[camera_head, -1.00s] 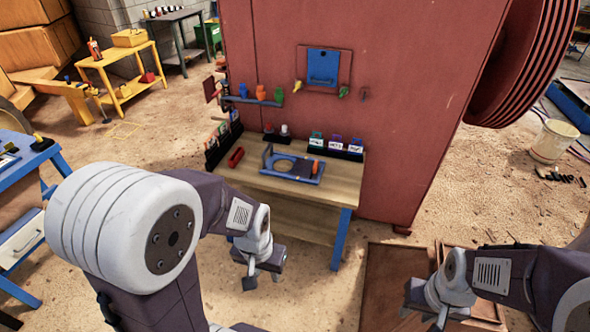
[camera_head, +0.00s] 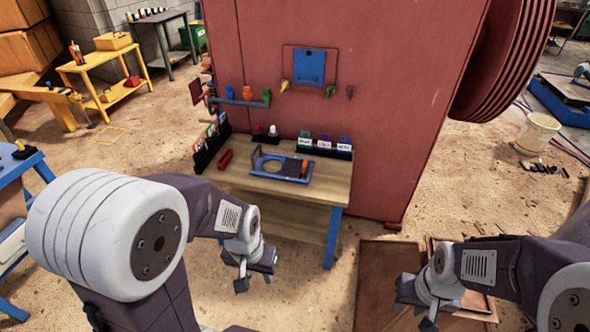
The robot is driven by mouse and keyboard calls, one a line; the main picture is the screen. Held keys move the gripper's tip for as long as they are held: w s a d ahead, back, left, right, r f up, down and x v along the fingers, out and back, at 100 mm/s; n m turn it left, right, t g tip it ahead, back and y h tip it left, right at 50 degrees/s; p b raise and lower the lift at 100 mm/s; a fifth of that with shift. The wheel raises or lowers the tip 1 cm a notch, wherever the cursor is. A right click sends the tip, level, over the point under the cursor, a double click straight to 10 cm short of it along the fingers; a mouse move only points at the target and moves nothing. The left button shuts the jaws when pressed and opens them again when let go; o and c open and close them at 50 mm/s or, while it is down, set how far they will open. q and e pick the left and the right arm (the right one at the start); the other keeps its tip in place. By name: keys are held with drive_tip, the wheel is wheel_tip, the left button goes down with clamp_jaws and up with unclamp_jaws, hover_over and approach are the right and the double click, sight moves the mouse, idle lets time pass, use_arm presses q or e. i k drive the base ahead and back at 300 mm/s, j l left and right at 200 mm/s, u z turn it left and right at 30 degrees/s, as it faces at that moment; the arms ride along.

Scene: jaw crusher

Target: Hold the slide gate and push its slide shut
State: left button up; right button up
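The slide gate (camera_head: 265,170) is a blue frame with a blue handle loop at its left end, lying on the wooden bench top. A round opening shows in its left part. My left gripper (camera_head: 255,282) hangs in front of the bench, below and apart from the gate, open and empty. My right gripper (camera_head: 413,316) is low at the lower right, well away from the gate, its fingers apart and empty.
The wooden bench (camera_head: 330,186) stands against a large red machine (camera_head: 390,110). A red object (camera_head: 226,159), black card holders (camera_head: 325,150) and small knobs lie around the gate. A brown panel (camera_head: 385,280) lies on the floor near my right gripper.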

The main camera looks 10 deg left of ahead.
sight(293, 168)
drive_tip(key=i+j+u, duration=0.1)
drive_tip(key=i+j, duration=0.2)
drive_tip(key=i, duration=0.2)
drive_tip(key=i+j+u, duration=0.1)
drive_tip(key=i+j, duration=0.2)
drive_tip(key=i, duration=0.15)
drive_tip(key=i+j+u, duration=0.1)
drive_tip(key=i, duration=0.4)
drive_tip(key=i+j+u, duration=0.1)
drive_tip(key=i+j, duration=0.2)
drive_tip(key=i, duration=0.2)
